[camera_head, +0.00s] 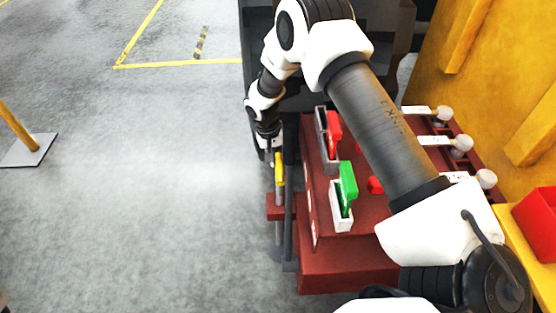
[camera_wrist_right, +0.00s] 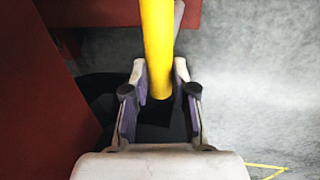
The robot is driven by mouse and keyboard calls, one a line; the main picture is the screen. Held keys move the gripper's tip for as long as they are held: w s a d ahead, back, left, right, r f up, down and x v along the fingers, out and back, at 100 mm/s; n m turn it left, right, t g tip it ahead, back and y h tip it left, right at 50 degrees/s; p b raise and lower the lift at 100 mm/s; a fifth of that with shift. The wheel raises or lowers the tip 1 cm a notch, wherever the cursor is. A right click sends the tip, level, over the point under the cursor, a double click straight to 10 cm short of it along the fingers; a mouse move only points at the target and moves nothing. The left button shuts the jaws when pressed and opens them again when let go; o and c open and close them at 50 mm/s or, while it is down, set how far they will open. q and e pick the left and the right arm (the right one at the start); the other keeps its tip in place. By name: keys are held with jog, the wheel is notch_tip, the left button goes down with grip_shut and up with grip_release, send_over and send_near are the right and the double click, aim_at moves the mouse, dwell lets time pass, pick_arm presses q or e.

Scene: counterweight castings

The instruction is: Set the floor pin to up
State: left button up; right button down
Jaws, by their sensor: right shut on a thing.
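The floor pin shows a yellow grip (camera_head: 279,170) at the left side of the dark red machine, above a grey rod that runs down through a red bracket (camera_head: 276,207). My right gripper (camera_head: 271,150) reaches it from above and is shut on the yellow grip. In the right wrist view the yellow grip (camera_wrist_right: 157,45) stands between the two fingers (camera_wrist_right: 158,85). The lower end of the pin is hard to make out. My left gripper is not in view.
A red lever (camera_head: 334,130) and a green lever (camera_head: 348,180) stand in slots on the red machine (camera_head: 350,262). Several white knobs line its right side. A red bin (camera_head: 540,215) is at far right. The grey floor at left is clear up to a yellow post (camera_head: 18,130).

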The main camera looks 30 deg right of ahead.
notch_tip(320, 180, up, 6)
jog(key=shift+f+p, duration=0.15)
jog(key=shift+p, duration=1.1)
jog(key=shift+w+f, duration=0.15)
jog(key=shift+f, duration=0.05)
jog(key=c, duration=1.1)
grip_release()
jog(key=shift+o, duration=0.8)
jog(key=shift+r, duration=0.1)
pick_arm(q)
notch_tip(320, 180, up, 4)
pick_arm(e)
notch_tip(320, 180, up, 12)
jog(key=a, duration=0.2)
jog(key=shift+w, duration=0.45)
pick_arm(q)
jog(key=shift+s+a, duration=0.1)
pick_arm(e)
jog(key=shift+a+f, duration=0.1)
jog(key=shift+f, duration=0.1)
